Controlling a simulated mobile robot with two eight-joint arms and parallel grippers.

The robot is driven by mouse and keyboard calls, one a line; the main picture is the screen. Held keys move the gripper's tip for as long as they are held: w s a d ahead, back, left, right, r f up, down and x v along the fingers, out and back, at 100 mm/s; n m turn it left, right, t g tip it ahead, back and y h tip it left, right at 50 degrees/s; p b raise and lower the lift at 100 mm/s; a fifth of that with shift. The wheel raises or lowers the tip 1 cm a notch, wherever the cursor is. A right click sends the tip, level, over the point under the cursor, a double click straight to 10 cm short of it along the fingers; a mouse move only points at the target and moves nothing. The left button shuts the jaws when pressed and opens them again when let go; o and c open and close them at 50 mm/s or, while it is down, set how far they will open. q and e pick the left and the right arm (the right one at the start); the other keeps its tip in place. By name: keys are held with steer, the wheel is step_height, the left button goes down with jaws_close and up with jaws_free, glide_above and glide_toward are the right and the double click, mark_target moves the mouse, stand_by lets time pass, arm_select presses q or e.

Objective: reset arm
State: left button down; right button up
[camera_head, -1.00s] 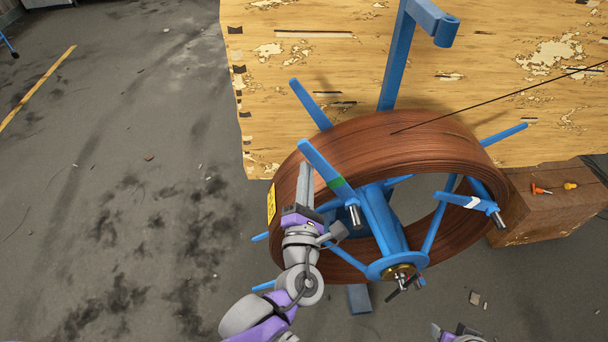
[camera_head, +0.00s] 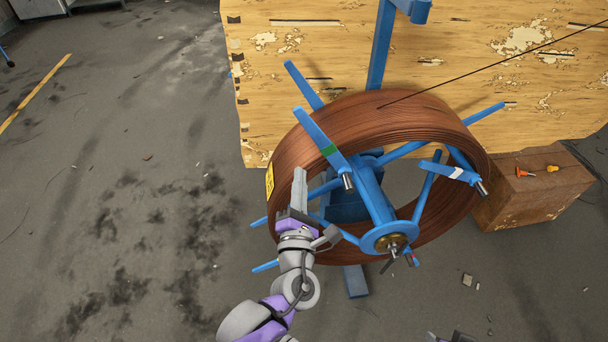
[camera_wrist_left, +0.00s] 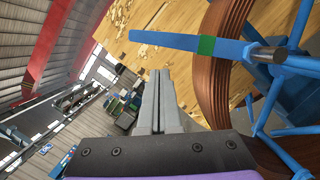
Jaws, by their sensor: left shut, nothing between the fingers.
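My left gripper (camera_head: 299,180) is shut and empty in front of the left part of a large copper-coloured coil (camera_head: 300,140). The coil sits on a blue spoked reel (camera_head: 372,195). One blue arm with a green band (camera_head: 328,150) ends just right of the gripper's fingers. In the left wrist view the shut fingers (camera_wrist_left: 160,75) point up beside the coil (camera_wrist_left: 215,70), with the green-banded arm (camera_wrist_left: 206,45) crossing beyond their tips. Only a small dark piece, perhaps part of my right arm, shows at the bottom edge of the head view; its fingers are out of view.
A worn wooden panel (camera_head: 300,70) stands behind the reel, with a blue post (camera_head: 380,50) in front. A thin dark wire (camera_head: 490,67) runs from the coil to the upper right. A brown box (camera_head: 530,200) with orange-handled tools is at right. Open grey floor (camera_head: 120,200) lies left.

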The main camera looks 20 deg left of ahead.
arm_select(q)
steer(key=s+a+f+n+g, duration=0.3)
steer(key=a+f+n+g, duration=0.15)
steer(key=n, duration=0.65)
steer(key=s+a+f+n+g, duration=0.3)
steer(key=s+f+n+g, duration=0.15)
steer(key=n, duration=0.75)
steer(key=s+d+f+n+g+h+p, duration=0.1)
steer(key=s+d+f+n+g+h, duration=0.3)
steer(key=n, duration=1.4)
steer(key=shift+s+d+f+h, duration=0.9)
steer(key=shift+s+d+h, duration=0.7)
steer(key=shift+d, duration=1.1)
steer(key=shift+w, duration=0.15)
